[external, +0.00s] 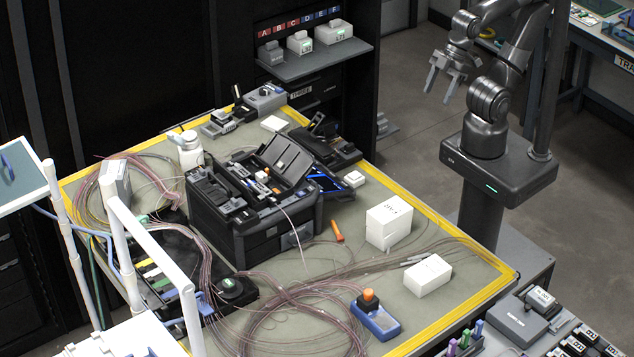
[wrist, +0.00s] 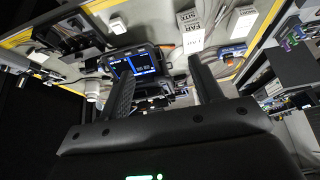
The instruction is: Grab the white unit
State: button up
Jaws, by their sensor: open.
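Several white units are in view, and I cannot tell which one is meant. A white lettered box stack (external: 388,222) stands on the right half of the table, and a plain white box (external: 428,275) lies nearer the front. Two white boxes show in the wrist view, one lettered (wrist: 191,30) and one further right (wrist: 243,20). Small white-topped units (external: 333,33) sit on the back shelf. My gripper (external: 438,96) is open and empty, raised beyond the table's right side, apart from all of them. In the wrist view its fingers (wrist: 162,66) are spread.
A black fusion splicer (external: 265,235) with open lid fills the table's middle, its blue screen (external: 328,180) facing right. Loose fibre coils (external: 290,315) and a blue device with an orange top (external: 377,318) lie in front. The shelf (external: 325,60) stands behind the table.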

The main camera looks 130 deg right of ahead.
jog(key=shift+o, duration=0.5)
jog(key=shift+w, duration=0.1)
jog(key=g, duration=0.6)
send_over(355, 174)
jog(key=f, duration=2.5)
jog(key=shift+a+f, duration=0.1)
jog(key=shift+a, duration=0.1)
jog(key=shift+w+d+f, duration=0.1)
jog(key=shift+f, duration=1.35)
jog(key=shift+d+f, duration=0.1)
jog(key=shift+f, duration=1.3)
